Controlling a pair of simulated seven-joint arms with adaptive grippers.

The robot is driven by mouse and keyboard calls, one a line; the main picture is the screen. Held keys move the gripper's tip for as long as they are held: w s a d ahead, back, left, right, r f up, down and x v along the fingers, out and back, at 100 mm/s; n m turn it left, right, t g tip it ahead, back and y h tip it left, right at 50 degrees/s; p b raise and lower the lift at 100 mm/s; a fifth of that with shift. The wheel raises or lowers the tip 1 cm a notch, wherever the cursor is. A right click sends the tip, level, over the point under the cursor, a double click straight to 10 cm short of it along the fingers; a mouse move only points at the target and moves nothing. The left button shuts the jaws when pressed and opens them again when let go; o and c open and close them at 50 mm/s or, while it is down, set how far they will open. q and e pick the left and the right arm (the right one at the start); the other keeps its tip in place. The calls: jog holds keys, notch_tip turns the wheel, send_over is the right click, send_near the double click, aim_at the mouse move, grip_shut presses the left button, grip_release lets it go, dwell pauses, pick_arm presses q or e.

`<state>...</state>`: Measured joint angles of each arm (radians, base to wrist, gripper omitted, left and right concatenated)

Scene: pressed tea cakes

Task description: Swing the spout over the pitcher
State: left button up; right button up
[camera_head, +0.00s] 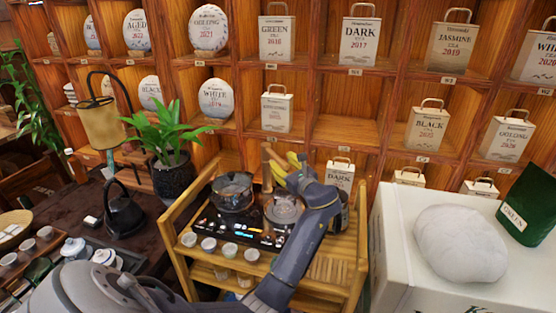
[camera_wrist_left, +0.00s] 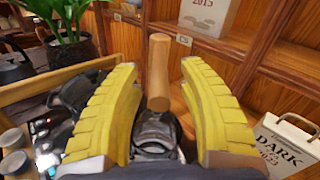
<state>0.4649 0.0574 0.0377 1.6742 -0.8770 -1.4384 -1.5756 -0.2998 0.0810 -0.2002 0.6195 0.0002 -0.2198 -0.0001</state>
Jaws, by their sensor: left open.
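A wooden-coloured upright piece (camera_head: 266,176) stands at the back of the tea stove (camera_head: 225,226) on the cart. In the left wrist view this wooden piece (camera_wrist_left: 158,72) rises from a dark, shiny part and sits between my fingers, with gaps on both sides. My left gripper (camera_head: 283,160) is open around it, its yellow fingers apart. I cannot clearly make out a spout; the wooden piece may be its handle. A dark glass pot (camera_head: 233,193) sits on the stove's left side. I cannot tell whether it is the pitcher. My left arm hides part of the stove's right side. My right gripper is out of view.
Several small cups (camera_head: 208,244) line the front of the wooden cart (camera_head: 180,262). A potted plant (camera_head: 172,175) and a black kettle (camera_head: 124,212) stand left. A white box (camera_head: 395,245) with a pale round lump (camera_head: 460,245) stands right. Tea shelves (camera_head: 345,130) rise behind.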

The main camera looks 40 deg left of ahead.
aim_at(289, 168)
pick_arm(q)
jog(key=v, duration=0.8)
dwell(0.4)
